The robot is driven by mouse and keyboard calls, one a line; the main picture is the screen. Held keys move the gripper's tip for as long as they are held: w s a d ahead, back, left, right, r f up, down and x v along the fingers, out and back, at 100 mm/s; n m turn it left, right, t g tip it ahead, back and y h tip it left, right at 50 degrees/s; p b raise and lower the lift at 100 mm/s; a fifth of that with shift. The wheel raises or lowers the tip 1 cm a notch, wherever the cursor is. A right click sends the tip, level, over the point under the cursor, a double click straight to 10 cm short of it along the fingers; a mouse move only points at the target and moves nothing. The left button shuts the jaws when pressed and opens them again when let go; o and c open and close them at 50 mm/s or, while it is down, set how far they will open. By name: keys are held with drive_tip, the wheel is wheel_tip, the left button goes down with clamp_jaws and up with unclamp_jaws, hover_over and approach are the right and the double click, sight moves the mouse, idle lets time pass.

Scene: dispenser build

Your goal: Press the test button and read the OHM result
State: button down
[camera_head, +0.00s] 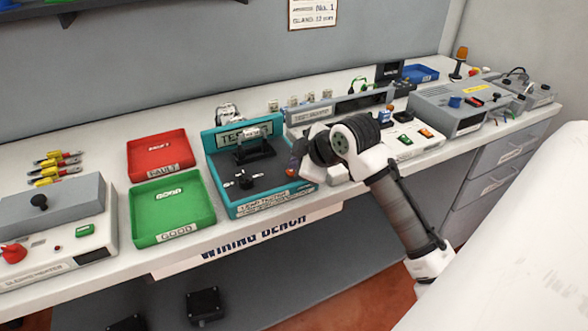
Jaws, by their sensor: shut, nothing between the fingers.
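The teal tester (220,190) with a dark panel stands on the bench, its raised back carrying a partly covered "TEST" label. A small black and white part (245,180) sits on its panel, and a dark fixture with a pale piece in it (252,148) stands behind. My gripper (296,163) is shut and empty at the tester's right side; my wrist hides part of that side. I cannot tell whether it touches the tester. I cannot make out the test button for certain, and no OHM reading is legible.
A test board (310,115) and a grey box (448,108) stand right.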

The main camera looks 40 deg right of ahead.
drive_tip(key=shift+r+p, duration=0.5)
drive_tip(key=shift+r, duration=0.3)
drive_tip(key=shift+r+p, duration=1.65)
drive_tip(key=shift+r, duration=0.9)
